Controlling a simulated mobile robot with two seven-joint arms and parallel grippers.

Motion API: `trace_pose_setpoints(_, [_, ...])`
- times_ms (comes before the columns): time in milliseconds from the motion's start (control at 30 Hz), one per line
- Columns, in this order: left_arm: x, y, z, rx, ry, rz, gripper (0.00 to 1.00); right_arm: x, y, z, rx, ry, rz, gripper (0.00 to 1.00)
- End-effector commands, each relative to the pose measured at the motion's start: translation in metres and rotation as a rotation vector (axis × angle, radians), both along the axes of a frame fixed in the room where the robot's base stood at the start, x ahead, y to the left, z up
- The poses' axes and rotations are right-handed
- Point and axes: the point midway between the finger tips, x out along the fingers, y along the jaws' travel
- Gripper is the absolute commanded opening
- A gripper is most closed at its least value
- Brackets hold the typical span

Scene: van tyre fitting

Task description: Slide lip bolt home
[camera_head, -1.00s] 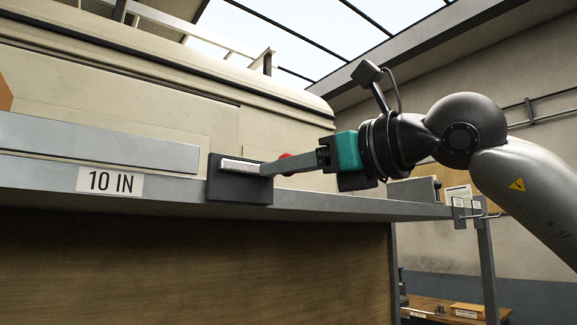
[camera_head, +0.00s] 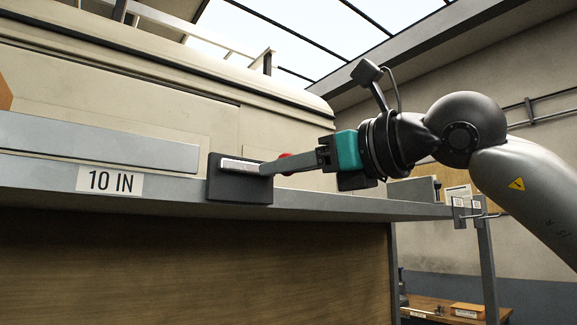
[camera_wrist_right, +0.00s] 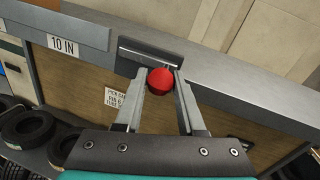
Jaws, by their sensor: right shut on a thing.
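The lip bolt (camera_head: 237,190) is a dark block with a pale metal bar, mounted on the grey shelf lip (camera_head: 340,206) to the right of the "10 IN" label. Its red knob (camera_wrist_right: 160,81) shows between the fingertips in the right wrist view and peeks out behind the fingers (camera_head: 286,156) in the head view. My right gripper (camera_wrist_right: 162,76) reaches in from the right and is shut on the red knob. The knob hides part of the bolt's bar. My left gripper is not in view.
A grey lip panel (camera_head: 95,142) runs along the shelf edge left of the bolt. The "10 IN" label (camera_head: 110,181) is below it. A cream van body (camera_head: 150,65) stands behind. Several tyres (camera_wrist_right: 27,130) lie low at the left of the right wrist view.

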Motion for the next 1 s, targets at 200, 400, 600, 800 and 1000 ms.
trace_pose_setpoints(200, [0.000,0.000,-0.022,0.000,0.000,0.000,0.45,-0.016,0.021,-0.003,0.001,-0.005,0.006,0.00])
trace_pose_setpoints(400, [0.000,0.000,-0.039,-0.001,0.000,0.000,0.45,-0.032,0.044,-0.002,0.001,-0.005,0.005,0.00])
trace_pose_setpoints(600, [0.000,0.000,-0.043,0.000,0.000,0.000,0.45,-0.039,0.052,0.001,0.001,-0.004,0.003,0.00])
trace_pose_setpoints(800, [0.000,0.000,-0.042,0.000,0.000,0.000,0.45,-0.039,0.053,0.001,0.001,-0.004,0.005,0.00])
trace_pose_setpoints(1000, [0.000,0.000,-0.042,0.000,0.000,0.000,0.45,-0.039,0.053,0.001,0.000,-0.003,0.005,0.53])
